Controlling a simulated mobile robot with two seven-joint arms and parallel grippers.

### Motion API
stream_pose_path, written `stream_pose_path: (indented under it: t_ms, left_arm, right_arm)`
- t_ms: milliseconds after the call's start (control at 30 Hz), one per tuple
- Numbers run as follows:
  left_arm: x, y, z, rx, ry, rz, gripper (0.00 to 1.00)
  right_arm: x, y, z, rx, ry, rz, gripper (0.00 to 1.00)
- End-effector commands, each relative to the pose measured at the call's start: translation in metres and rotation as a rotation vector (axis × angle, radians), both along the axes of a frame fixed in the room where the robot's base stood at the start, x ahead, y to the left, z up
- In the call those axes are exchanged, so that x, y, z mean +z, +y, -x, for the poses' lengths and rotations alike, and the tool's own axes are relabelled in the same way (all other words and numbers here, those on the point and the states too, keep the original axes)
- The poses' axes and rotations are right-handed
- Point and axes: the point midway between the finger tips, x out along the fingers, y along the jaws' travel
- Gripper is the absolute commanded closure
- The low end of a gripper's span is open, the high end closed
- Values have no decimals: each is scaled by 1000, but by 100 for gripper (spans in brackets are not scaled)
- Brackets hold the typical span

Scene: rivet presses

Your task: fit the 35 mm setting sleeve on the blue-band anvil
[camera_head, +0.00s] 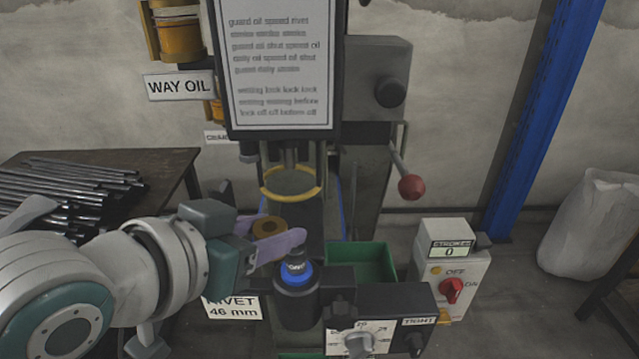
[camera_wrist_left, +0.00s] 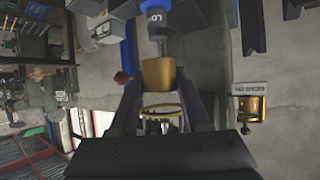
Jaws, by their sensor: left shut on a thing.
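My left gripper (camera_head: 272,240) has pale purple fingers shut on a short brass-brown sleeve (camera_head: 268,227) with a hole through it. The sleeve also shows between the fingers in the left wrist view (camera_wrist_left: 158,75). The blue-band anvil (camera_head: 295,274) is a dark upright post with a bright blue ring, right of and nearer than the sleeve in the head view. The blue band shows at the top of the left wrist view (camera_wrist_left: 156,17). The sleeve looks apart from the anvil's top; the exact gap cannot be told. The sleeve's size marking is not readable. My right gripper is not in view.
The press's yellow ring guard (camera_head: 291,184) stands just behind the sleeve. A green bin (camera_head: 361,262) lies right of the anvil. A control box with a red knob (camera_head: 452,290), a dial box (camera_head: 380,318) and a red-ball lever (camera_head: 411,187) are at right. Rods (camera_head: 75,190) lie on a table at left.

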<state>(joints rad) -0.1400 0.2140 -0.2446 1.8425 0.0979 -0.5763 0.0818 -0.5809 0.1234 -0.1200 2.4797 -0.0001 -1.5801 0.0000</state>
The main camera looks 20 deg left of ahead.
Motion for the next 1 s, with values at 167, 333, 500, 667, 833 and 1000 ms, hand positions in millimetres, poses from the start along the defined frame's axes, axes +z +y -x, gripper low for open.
stream_pose_path:
  t_ms: [167,333,500,667,833,1000]
  left_arm:
    - [0,-3,-12,0,-3,2,100]
    - [0,-5,-23,0,-3,1,100]
    - [0,-8,-34,0,-3,2,100]
    - [0,-10,-45,0,-3,2,100]
    - [-12,-10,-45,0,0,1,100]
    - [-22,-10,-45,-1,-2,1,100]
  right_arm:
    - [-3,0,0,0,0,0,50]
    - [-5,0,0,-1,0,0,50]
    - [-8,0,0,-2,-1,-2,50]
    - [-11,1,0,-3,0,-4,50]
    - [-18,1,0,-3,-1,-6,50]
    - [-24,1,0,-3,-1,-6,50]
